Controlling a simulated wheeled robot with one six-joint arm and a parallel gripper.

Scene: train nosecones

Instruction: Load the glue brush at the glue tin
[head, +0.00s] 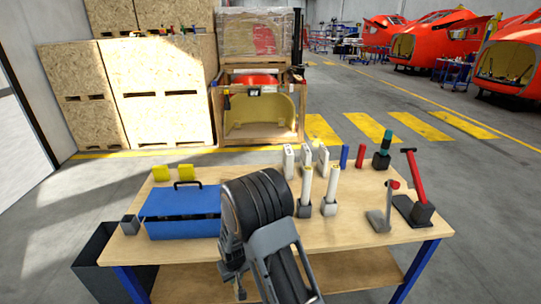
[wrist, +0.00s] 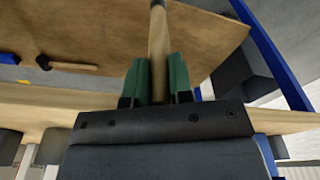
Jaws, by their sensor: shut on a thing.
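In the wrist view my gripper (wrist: 157,75), with green finger pads, is shut on a round wooden handle (wrist: 157,35), seemingly the glue brush's. The handle runs up out of the top of the picture, so its far end and any bristles are hidden. In the head view my dark arm reaches down at the workbench's front edge, and the gripper and brush cannot be made out clearly. I cannot pick out a glue tin for certain in either view.
On the workbench (head: 355,240) stand a blue toolbox (head: 180,213), two upright tubes in grey holders (head: 304,210), white bottles (head: 289,162) and a red-handled tool (head: 413,173) at the right. The wrist view shows a hammer-like tool (wrist: 65,65) on a wooden surface.

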